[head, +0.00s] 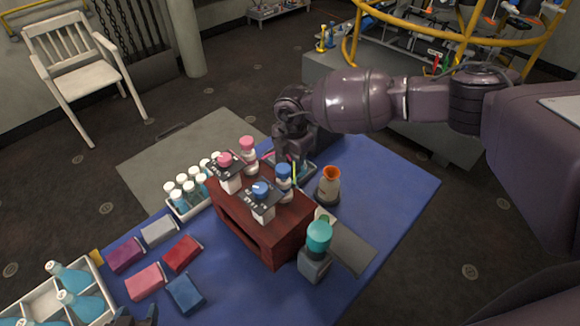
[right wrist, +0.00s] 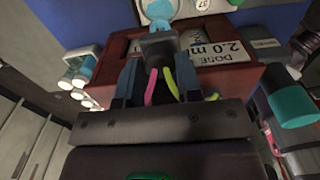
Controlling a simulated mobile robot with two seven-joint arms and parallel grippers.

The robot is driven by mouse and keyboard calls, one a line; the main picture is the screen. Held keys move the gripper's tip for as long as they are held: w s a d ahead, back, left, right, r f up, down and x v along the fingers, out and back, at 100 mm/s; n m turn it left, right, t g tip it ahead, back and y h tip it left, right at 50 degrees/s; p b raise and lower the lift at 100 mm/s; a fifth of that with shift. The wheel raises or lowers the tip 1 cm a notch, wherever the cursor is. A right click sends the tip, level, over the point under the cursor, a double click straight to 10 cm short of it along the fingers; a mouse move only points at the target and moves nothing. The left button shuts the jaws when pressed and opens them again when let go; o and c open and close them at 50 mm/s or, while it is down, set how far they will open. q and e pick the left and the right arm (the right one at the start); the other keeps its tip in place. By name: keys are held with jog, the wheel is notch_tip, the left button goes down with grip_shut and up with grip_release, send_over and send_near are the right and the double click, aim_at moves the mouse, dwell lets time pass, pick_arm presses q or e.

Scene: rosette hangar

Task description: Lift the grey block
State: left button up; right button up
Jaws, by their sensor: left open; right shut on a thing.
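The grey block (head: 159,231) lies on the blue mat at the left, among several coloured blocks, with no gripper touching it. My right gripper (head: 293,158) is behind the dark red wooden stand. In the right wrist view its fingers (right wrist: 157,80) are shut on a dark object (right wrist: 158,46) with a pink and a green strip beside it; what it is, I cannot tell clearly. My left gripper (head: 132,318) shows only partly at the bottom edge, open, in front of the blocks.
The red stand (head: 262,238) carries bottles with pink and blue caps. White-capped vials (head: 186,190) stand left of it. A teal-capped bottle (head: 315,252) and an orange-rimmed flask (head: 328,187) stand right. A white crate (head: 98,277) of flasks is at lower left.

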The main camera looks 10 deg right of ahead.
pick_arm(q)
jog(key=shift+r, duration=0.1)
pick_arm(e)
jog(key=shift+r, duration=0.15)
jog(key=shift+r+p, duration=1.05)
jog(key=shift+r, duration=0.15)
jog(key=shift+r+p, duration=0.35)
jog(key=shift+r, duration=0.15)
jog(key=shift+r+p, duration=0.5)
jog(key=shift+r, duration=0.2)
jog(key=o, duration=0.7)
jog(key=shift+f, duration=0.1)
pick_arm(q)
jog(key=r, duration=0.4)
jog(key=shift+w, duration=0.2)
jog(key=shift+w, duration=0.15)
jog(key=shift+r, duration=0.1)
